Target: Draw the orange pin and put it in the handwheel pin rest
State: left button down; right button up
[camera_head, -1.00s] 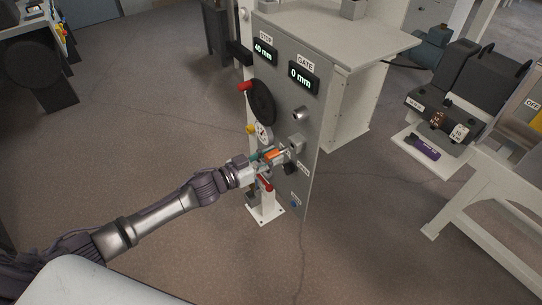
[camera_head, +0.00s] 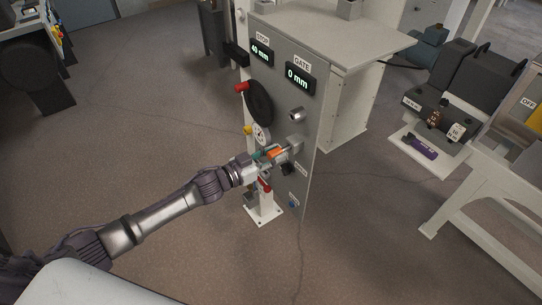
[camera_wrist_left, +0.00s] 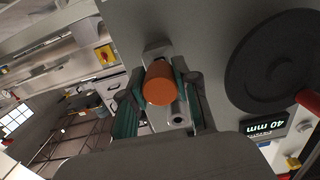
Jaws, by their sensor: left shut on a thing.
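The orange pin (camera_head: 276,154) is at the front of the grey panel, level with a small grey block (camera_head: 296,143). My left gripper (camera_head: 266,156) is shut on it. In the left wrist view the round orange end of the pin (camera_wrist_left: 160,84) shows between the green-padded fingers of the left gripper (camera_wrist_left: 163,105). A grey metal rod or tube shows just beside it. How deep the pin sits in the block is hidden. The black handwheel (camera_head: 261,102) with a red handle is above the gripper on the panel. I cannot make out which fitting is the pin rest. My right gripper is not in view.
The panel cabinet (camera_head: 345,105) carries STOP 40 mm and GATE 0 mm displays. A silver round fitting (camera_head: 297,114) sticks out above the block. A red-handled part (camera_head: 264,184) is just below the gripper.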

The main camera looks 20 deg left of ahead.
pick_arm(q)
jog(key=shift+x, duration=1.4)
jog(key=c, duration=0.8)
grip_release()
jog(key=shift+r, duration=0.1)
jog(key=shift+o, duration=0.2)
